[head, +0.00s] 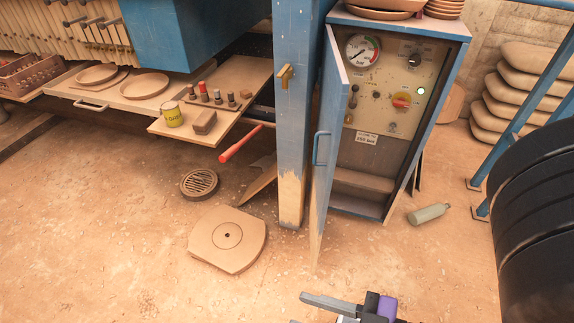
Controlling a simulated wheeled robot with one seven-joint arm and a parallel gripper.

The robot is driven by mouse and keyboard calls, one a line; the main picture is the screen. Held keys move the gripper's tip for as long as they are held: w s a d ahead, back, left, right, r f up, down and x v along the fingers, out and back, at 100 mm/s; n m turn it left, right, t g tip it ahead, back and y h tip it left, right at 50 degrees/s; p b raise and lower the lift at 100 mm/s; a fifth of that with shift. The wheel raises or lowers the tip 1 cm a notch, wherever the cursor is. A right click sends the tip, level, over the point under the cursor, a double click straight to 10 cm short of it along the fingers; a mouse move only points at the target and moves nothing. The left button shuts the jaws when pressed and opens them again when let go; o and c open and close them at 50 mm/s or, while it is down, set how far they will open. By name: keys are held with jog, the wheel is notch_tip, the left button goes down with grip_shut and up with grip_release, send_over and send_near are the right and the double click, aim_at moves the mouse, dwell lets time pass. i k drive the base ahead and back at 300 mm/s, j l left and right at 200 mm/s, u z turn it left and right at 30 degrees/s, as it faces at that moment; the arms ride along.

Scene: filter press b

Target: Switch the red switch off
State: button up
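The red switch (401,100) is a red rotary knob on a yellow backing, on the right part of the control panel (388,79) inside a blue cabinet. Its exact setting is too small to read. The cabinet door (325,170) stands open, swung out on the left side. My gripper (298,308) is at the bottom edge, low in front of the cabinet and well away from the switch. Its fingers look apart with nothing between them; one is mostly cut off by the frame.
The panel also has a pressure gauge (362,50), a black knob (413,60) and small toggles. A blue post (291,110) stands left of the door. A bottle (429,214) and a round-holed plate (228,238) lie on the floor. Black rolls (535,210) stand at right.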

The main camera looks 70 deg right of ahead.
aim_at(401, 102)
jog(key=i+j+z, duration=0.15)
jog(key=z, duration=0.2)
jog(key=i+j+z, duration=0.2)
jog(key=z, duration=0.2)
jog(key=i+j+z, duration=0.15)
jog(key=z, duration=0.95)
